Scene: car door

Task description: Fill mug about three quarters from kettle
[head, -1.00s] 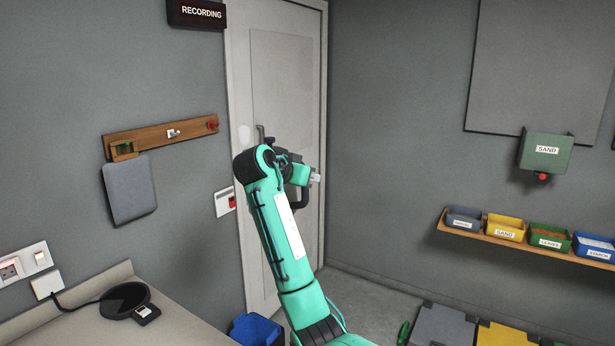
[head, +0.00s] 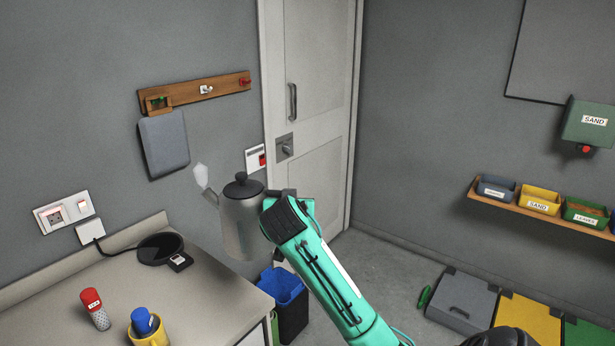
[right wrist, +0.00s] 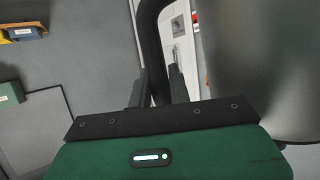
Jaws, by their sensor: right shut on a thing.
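A grey metal kettle (head: 240,225) with a black lid and knob hangs in the air in front of the door side of the counter. It looks roughly upright, its spout pointing left with a pale wisp at the tip. My right gripper (right wrist: 156,88) is shut on the kettle's black handle (right wrist: 150,35), seen in the right wrist view. In the head view my teal right arm hides most of the handle. A yellow mug (head: 150,339) stands on the counter at the bottom edge, partly cut off, with a blue-topped object in or behind it. My left gripper is out of view.
A red-topped cylinder (head: 95,309) stands on the counter (head: 205,300) left of the mug. A black round kettle base (head: 158,248) with a cord sits by the wall. A blue bin (head: 284,290) stands beyond the counter's right edge.

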